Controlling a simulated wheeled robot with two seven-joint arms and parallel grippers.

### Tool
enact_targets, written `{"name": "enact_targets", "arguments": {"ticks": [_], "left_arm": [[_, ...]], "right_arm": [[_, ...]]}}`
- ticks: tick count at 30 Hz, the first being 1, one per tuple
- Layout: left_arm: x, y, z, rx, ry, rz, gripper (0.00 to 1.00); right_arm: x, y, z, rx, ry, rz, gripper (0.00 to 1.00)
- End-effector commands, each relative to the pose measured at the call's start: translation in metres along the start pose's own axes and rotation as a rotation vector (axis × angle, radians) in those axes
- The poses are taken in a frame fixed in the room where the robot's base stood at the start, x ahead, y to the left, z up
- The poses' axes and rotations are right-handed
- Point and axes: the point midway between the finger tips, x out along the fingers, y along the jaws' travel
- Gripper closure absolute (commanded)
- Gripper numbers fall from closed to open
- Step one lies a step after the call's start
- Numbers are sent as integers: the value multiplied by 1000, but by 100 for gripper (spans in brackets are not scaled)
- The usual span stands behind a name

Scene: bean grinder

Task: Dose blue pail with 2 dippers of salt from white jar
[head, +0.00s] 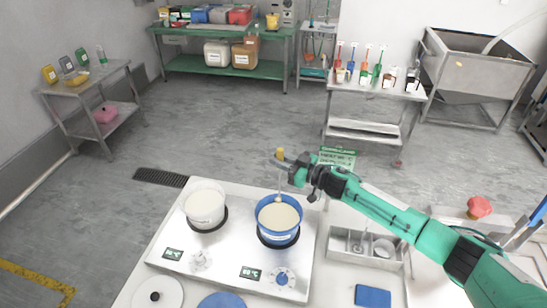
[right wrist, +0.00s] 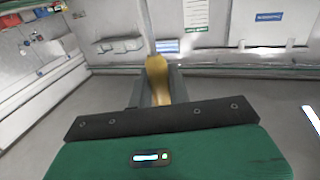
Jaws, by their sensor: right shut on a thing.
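The blue pail (head: 278,236) stands on the right plate of a white two-plate hotplate and holds a cream-coloured content. My right gripper (head: 283,161) is shut on the yellow handle of a dipper (head: 281,154). The dipper hangs roughly upright, its lower end at the far rim of the blue pail; whether it touches the content I cannot tell. The yellow handle also shows between the fingers in the right wrist view (right wrist: 157,80). Small jars with coloured-handled dippers stand on the back right table; I cannot tell which is the white jar. My left gripper is out of view.
A white pail (head: 204,212) with cream content stands on the left plate of the hotplate (head: 225,265). A grey divided tray (head: 340,258) lies to the right. A steel table (head: 400,91) and a sink (head: 475,75) stand behind. The floor between is clear.

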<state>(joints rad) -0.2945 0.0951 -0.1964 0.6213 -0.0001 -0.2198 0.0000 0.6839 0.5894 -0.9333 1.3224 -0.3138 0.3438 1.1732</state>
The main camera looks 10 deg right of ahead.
Motion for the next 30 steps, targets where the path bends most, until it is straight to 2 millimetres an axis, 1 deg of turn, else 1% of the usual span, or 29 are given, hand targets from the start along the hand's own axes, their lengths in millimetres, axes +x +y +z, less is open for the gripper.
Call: {"name": "enact_targets", "arguments": {"ticks": [6,8,11,14,20,30], "left_arm": [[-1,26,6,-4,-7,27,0],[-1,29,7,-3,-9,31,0],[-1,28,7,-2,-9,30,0],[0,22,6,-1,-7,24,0],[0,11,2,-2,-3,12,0],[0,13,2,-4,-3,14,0]], "right_arm": [[0,0,0,0,1,0,100],[0,-1,0,-2,3,0,100],[-2,-4,1,-13,16,-2,100],[-6,-10,2,-36,40,-3,100],[-18,-23,5,-118,113,-2,100],[-41,-48,10,-268,244,0,100]]}}
